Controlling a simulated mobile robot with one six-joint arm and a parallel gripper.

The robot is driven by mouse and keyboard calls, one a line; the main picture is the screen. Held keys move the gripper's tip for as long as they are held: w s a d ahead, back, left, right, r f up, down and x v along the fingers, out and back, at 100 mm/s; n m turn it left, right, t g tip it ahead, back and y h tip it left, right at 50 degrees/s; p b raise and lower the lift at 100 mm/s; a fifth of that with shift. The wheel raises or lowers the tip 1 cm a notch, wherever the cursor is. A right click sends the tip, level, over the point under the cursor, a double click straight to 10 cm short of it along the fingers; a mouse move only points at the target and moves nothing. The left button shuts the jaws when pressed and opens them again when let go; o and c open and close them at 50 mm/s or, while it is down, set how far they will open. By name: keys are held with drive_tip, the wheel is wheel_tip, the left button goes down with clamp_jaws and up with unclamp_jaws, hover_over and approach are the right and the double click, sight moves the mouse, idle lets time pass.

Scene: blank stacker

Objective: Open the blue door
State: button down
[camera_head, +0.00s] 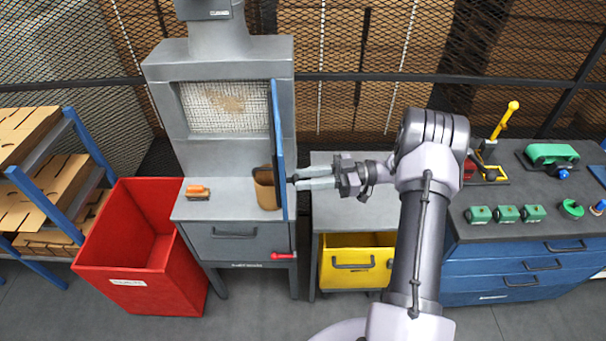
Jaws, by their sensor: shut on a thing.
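The blue door (279,150) is on the right side of the grey cabinet (219,58). It shows nearly edge-on, swung out toward me, and the cabinet's inside with a mesh back shows to its left. My gripper (297,182) is at the right face of the door, with its fingers pointing left. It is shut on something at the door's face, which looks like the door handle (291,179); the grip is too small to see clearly.
An orange item (197,191) and a brown cup-like container (265,188) are on the cabinet's ledge. A red bin (132,283) stands at left, a yellow drawer (352,267) below my gripper. A blue workbench (498,271) with green parts stands at right.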

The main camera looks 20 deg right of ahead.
drive_tip(key=shift+d+r, duration=0.1)
drive_tip(key=shift+d, duration=0.1)
idle(0.3)
drive_tip(key=c, duration=1.1)
unclamp_jaws()
